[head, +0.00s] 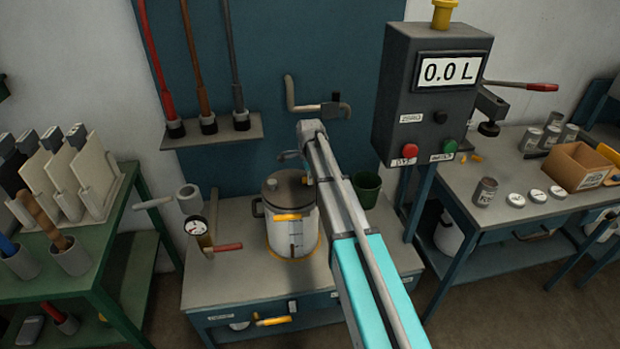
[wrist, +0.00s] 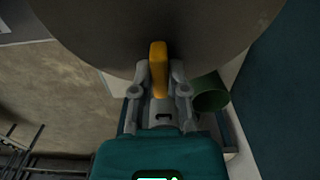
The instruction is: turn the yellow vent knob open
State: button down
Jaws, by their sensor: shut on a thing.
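The yellow vent knob (wrist: 159,65) shows in the wrist view as an upright bar against a large round brown-grey surface. My gripper (wrist: 160,78) has one finger on each side of it and is shut on it. In the head view my arm reaches to the lidded pot (head: 282,238) on the middle bench, and the arm hides the gripped knob there. A yellow bar (head: 288,217) shows on the pot's front. I cannot tell how far the held knob is turned.
A green bin (head: 367,190) stands right of the pot; it also shows in the wrist view (wrist: 210,92). A gauge (head: 196,227) with a red lever is at the left. A dark box reading 0.0 L (head: 448,72) stands close right of my arm.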

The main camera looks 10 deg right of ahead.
jog(key=shift+a, duration=0.1)
jog(key=shift+n, duration=0.4)
jog(key=n, duration=1.2)
jog(key=shift+a+n, duration=0.1)
jog(key=shift+n, duration=2.5)
